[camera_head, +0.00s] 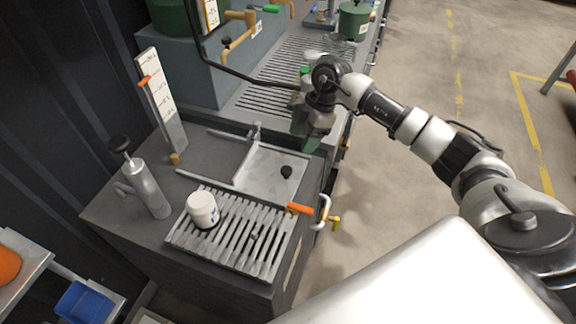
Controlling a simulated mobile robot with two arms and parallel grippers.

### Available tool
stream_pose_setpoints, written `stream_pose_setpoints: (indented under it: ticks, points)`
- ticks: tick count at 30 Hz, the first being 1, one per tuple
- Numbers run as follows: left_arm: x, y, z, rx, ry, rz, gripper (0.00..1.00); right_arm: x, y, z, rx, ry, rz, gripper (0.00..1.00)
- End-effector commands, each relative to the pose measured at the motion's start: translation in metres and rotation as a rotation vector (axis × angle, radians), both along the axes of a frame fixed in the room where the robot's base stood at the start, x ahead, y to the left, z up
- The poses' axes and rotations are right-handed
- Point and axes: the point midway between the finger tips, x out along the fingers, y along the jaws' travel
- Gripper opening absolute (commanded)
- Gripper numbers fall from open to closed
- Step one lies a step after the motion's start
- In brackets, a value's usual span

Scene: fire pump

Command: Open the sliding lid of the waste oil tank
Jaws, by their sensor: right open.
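The waste oil tank (120,215) is a dark grey box with fittings on its top. Its sliding lid (262,165) is a flat light grey plate with a small black knob (287,172) near its right side. Thin rails run along the plate's edges. My right gripper (311,137) is open, near the tank's far right corner, beyond the knob and apart from it. It points down, and its fingers are partly hidden by its own body. Whether the plate covers an opening cannot be told. My left gripper is not in view.
A slatted grate (228,235) with a white cup (202,209) lies in front of the lid. An orange-handled valve (300,209) sits at the right edge. A metal pump cylinder (147,188) and an upright gauge (163,105) stand left. Open floor (420,220) lies right.

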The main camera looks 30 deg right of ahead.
Motion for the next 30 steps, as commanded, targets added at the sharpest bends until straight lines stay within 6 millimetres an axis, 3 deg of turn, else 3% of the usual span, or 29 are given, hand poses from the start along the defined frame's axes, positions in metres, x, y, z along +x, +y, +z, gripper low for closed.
stream_pose_setpoints:
  ticks: [16, 21, 30]
  points:
    - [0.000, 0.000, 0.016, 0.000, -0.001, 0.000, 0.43, 0.001, 0.037, -0.084, 0.006, 0.002, 0.004, 0.58]
    - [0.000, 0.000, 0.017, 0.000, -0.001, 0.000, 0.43, 0.001, 0.041, -0.095, 0.005, 0.000, 0.004, 0.58]
    - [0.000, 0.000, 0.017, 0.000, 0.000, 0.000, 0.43, 0.002, 0.041, -0.096, 0.005, -0.001, 0.005, 0.56]
